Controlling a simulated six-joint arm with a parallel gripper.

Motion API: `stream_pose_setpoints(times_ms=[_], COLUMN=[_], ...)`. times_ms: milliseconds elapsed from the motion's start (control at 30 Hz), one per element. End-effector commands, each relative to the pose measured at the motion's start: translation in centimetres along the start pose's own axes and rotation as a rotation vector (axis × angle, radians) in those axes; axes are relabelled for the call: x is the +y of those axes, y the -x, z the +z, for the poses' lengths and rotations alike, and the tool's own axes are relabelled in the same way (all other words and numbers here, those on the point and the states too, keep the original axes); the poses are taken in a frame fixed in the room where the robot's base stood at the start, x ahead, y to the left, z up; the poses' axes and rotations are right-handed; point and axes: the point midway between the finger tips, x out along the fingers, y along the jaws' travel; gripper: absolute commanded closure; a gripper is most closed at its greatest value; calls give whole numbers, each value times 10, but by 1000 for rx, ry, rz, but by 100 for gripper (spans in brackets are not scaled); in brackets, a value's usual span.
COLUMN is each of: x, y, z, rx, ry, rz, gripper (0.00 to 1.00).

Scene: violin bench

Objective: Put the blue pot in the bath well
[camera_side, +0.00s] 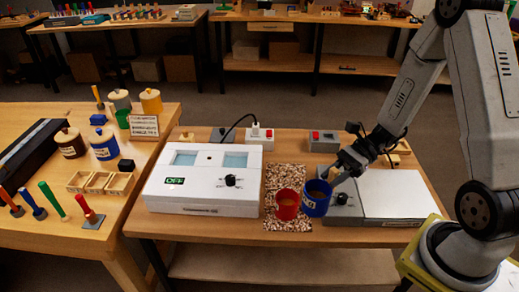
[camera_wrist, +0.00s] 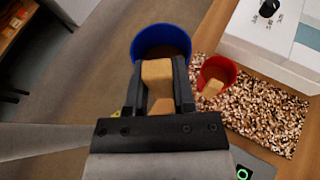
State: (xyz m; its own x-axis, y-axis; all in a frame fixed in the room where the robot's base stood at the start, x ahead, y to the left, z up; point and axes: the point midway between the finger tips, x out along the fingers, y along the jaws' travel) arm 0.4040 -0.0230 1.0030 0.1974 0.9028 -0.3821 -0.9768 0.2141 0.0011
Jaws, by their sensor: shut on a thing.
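The blue pot (camera_side: 315,204) is near the right edge of the speckled mat in the side view, with its open top up. In the wrist view the blue pot (camera_wrist: 140,45) is just beyond my fingertips. My gripper (camera_side: 334,178) is shut on the pot's tan wooden handle, which shows between the fingers (camera_wrist: 158,92) in the wrist view. The pot looks slightly raised, but its underside is hidden. The white bath (camera_side: 160,193) stands left of the mat, with two pale blue window-like wells (camera_side: 235,159) in its top, a dark knob and a green "OFF" display.
A red pot (camera_side: 287,205) with a wooden handle stands on the speckled mat (camera_side: 285,173), close left of the blue pot. A flat white-and-grey unit (camera_side: 395,192) lies to the right. A socket box with a cable (camera_side: 260,138) is behind the bath.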

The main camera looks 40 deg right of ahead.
Motion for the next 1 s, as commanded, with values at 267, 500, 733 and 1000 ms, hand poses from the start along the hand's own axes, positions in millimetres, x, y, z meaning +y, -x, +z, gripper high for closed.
stream_pose_setpoints(times_ms=[267,500,733,1000], x=[34,61,78,85], y=[-16,-17,-9,8], z=[-3,-10,-19,-30], rx=[0,0,0,1], ry=[142,273,403,557], rz=[342,660,973,1345], gripper=[100,100,100,100])
